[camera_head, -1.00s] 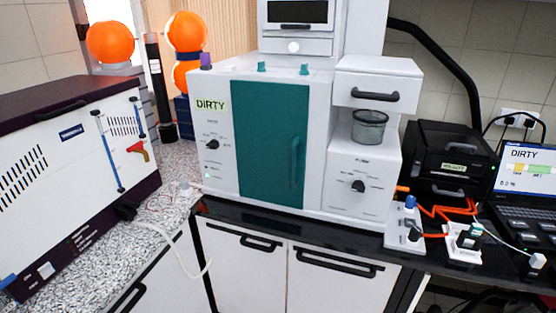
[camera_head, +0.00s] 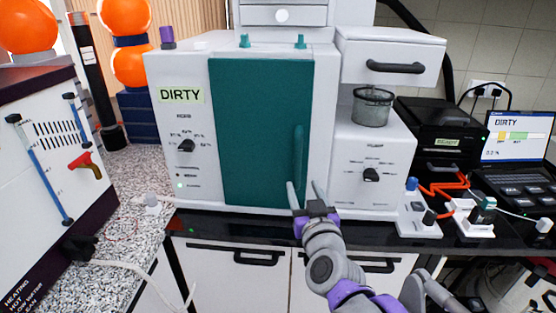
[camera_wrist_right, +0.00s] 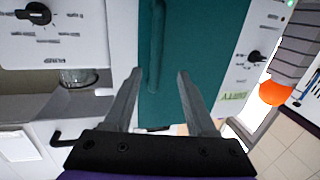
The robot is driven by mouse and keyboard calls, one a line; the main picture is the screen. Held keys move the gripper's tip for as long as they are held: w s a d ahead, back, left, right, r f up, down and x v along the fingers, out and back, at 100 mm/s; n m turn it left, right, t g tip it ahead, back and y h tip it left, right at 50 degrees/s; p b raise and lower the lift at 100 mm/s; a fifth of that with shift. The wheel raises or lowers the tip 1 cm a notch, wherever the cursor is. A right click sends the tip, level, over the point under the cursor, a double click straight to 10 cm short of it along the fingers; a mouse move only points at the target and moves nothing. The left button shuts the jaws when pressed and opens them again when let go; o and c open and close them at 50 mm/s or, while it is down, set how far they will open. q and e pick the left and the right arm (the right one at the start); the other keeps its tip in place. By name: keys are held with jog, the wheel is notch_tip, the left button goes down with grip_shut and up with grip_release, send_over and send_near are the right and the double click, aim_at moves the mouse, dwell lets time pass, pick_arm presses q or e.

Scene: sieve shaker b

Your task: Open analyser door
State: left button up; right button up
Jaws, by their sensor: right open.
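The analyser (camera_head: 180,110) is a white cabinet with a "DIRTY" label. Its teal door (camera_head: 255,120) is closed in the head view and has a vertical teal handle (camera_head: 298,155) near its right edge. My right gripper (camera_head: 305,187) is open and empty in front of the lower part of the door, fingers pointing up at the handle's lower end. In the right wrist view, the handle (camera_wrist_right: 157,55) stands beyond and between the open fingertips (camera_wrist_right: 160,75), with no contact visible. My left gripper is not in view.
A white box-shaped machine (camera_head: 50,150) with blue rods stands on the speckled counter at left. To the right are a sieve cup (camera_head: 372,106), a black printer-like box (camera_head: 440,130), orange cables and a laptop (camera_head: 520,135). White cupboards with black handles lie below.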

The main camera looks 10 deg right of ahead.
aim_at(298, 162)
jog(key=shift+h, duration=0.3)
jog(key=w, duration=0.3)
jog(key=w+d, duration=0.1)
jog(key=w, duration=0.7)
jog(key=shift+w+d+r, duration=0.15)
jog(key=shift+w+r, duration=0.05)
jog(key=shift+r, duration=0.15)
grip_shut()
dwell(0.8)
